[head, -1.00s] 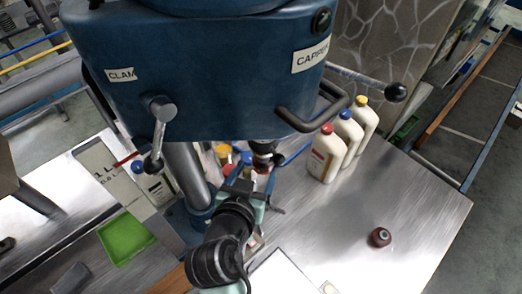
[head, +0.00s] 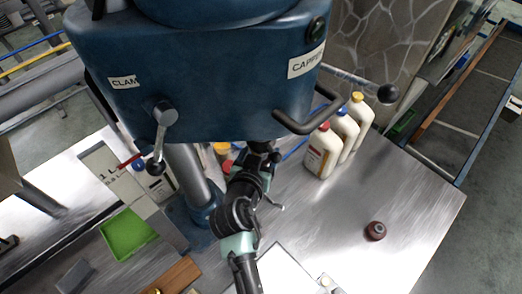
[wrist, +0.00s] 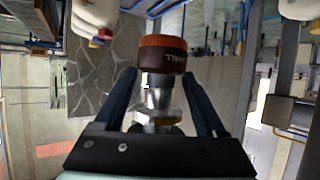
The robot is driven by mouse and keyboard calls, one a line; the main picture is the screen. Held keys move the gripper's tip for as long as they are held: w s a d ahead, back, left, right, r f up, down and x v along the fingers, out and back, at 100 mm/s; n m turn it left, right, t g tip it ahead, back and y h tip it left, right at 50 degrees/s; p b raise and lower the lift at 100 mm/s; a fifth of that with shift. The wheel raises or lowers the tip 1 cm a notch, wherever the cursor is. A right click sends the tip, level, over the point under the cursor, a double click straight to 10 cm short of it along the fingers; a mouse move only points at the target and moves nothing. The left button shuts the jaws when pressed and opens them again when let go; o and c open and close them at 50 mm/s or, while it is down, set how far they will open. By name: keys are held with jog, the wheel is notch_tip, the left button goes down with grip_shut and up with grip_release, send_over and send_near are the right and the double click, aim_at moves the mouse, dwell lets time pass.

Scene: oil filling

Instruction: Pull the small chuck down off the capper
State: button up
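The capper (head: 215,75) is a big blue machine head on a grey post, labelled "CAPPER". In the wrist view the small chuck (wrist: 162,57) is a dark brown cup with an orange-brown rim and partly readable lettering, on a bright metal stem. My gripper (wrist: 160,76) is open, with one dark finger on each side of the chuck and stem. A gap shows between the fingers and the stem; whether the tips touch the cup I cannot tell. In the head view my gripper (head: 262,150) is under the capper's lower edge, and the chuck is hidden there.
Several white bottles (head: 322,152) with coloured caps stand right of the capper. A dark red-brown round piece (head: 376,230) lies on the steel table (head: 410,205). A green tray (head: 127,234) is at left. A clamp lever (head: 158,145) and handle (head: 310,118) stick out. The table's right is mostly clear.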

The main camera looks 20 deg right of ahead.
grip_shut()
jog(key=shift+c, duration=0.4)
grip_release()
jog(key=shift+s+f, duration=0.1)
jog(key=shift+o, duration=1.2)
jog(key=shift+f+b, duration=1.45)
jog(key=shift+b, duration=0.25)
